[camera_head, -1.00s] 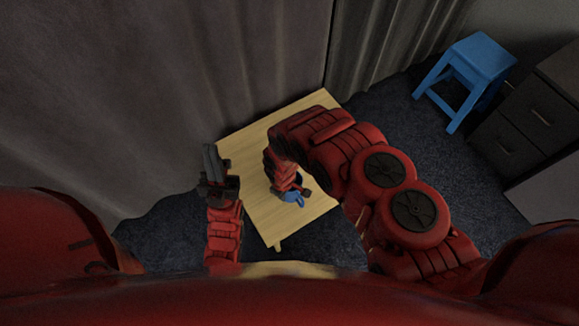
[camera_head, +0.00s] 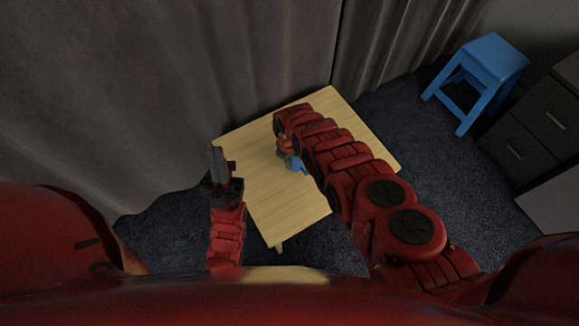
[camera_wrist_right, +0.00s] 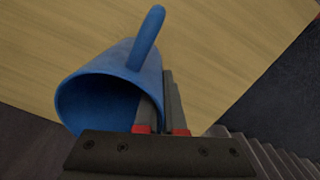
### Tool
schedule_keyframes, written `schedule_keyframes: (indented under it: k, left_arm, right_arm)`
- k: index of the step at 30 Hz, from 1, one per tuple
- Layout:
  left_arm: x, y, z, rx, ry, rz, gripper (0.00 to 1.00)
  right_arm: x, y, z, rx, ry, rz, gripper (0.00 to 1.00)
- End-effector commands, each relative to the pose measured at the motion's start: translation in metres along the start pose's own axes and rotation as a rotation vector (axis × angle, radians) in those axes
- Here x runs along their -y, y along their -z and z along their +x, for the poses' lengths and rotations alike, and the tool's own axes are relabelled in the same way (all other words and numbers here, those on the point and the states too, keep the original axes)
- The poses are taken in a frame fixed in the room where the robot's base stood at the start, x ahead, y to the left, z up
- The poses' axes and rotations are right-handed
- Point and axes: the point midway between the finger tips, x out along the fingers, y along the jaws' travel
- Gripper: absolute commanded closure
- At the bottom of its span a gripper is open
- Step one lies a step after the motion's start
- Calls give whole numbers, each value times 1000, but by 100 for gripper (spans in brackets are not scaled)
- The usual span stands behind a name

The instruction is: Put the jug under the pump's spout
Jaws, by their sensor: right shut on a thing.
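The blue jug (camera_head: 295,164) is over the light wooden table (camera_head: 285,205) in the head view. In the right wrist view the jug (camera_wrist_right: 118,72) shows its open mouth towards the camera and its handle at the top. My right gripper (camera_wrist_right: 165,100) is shut on the jug's wall, one finger inside the mouth and one outside. In the head view my right gripper is mostly hidden by its own arm. My left gripper (camera_head: 217,163) is by the table's left edge, away from the jug; its finger gap is unclear. I cannot make out the pump or its spout.
A small dark shape (camera_head: 231,167) shows at the table's left edge, beside my left gripper; I cannot tell what it is. The table's near part is bare. A blue stool (camera_head: 492,60) and dark drawers (camera_head: 530,130) stand at the right. A grey curtain (camera_head: 170,80) hangs behind.

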Motion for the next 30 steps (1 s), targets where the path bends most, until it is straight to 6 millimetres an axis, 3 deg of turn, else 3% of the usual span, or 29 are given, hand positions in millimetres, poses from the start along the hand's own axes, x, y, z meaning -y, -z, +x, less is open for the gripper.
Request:
schedule_keyframes:
  k: [3,10,23,24,27,28,30]
  left_arm:
    - [0,-1,-3,0,0,0,100]
    - [-2,-6,-35,0,0,0,100]
    - [-2,-6,-38,0,0,0,100]
    - [-2,-6,-36,0,0,0,100]
    - [-2,-6,-36,0,0,0,100]
    - [-2,-6,-36,0,0,0,100]
    - [-2,-6,-36,0,0,0,100]
  right_arm:
    - [-2,2,1,-1,0,-1,100]
    - [-1,2,36,0,0,-2,100]
    - [-1,1,40,1,1,-1,100]
    - [-1,1,38,1,1,-1,86]
    - [-1,1,37,1,1,-1,68]
    - [-1,1,37,1,1,-1,64]
    - [-1,1,37,1,1,-1,64]
